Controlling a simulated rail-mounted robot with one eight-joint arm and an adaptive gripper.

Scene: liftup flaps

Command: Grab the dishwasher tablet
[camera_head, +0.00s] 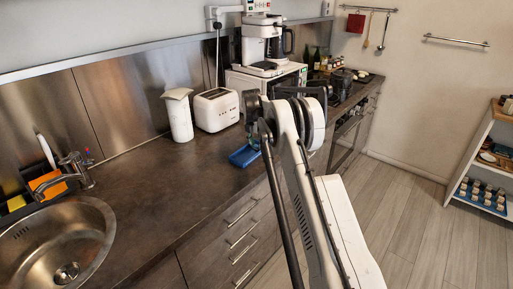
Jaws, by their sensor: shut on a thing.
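My gripper (253,141) points down over the counter, just right of a blue object (242,156), which looks like a shallow tray or pack. The fingers are small and dark, partly hidden by my arm. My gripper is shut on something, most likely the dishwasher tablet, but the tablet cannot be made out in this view. The blue object lies near the counter's front edge, and my arm hides part of its right side.
A white toaster (216,109) and a white canister (179,115) stand behind on the counter (150,190). A coffee maker (262,45) sits on a white microwave (290,75). The sink (90,235) and faucet (75,170) are at left. The counter between is clear.

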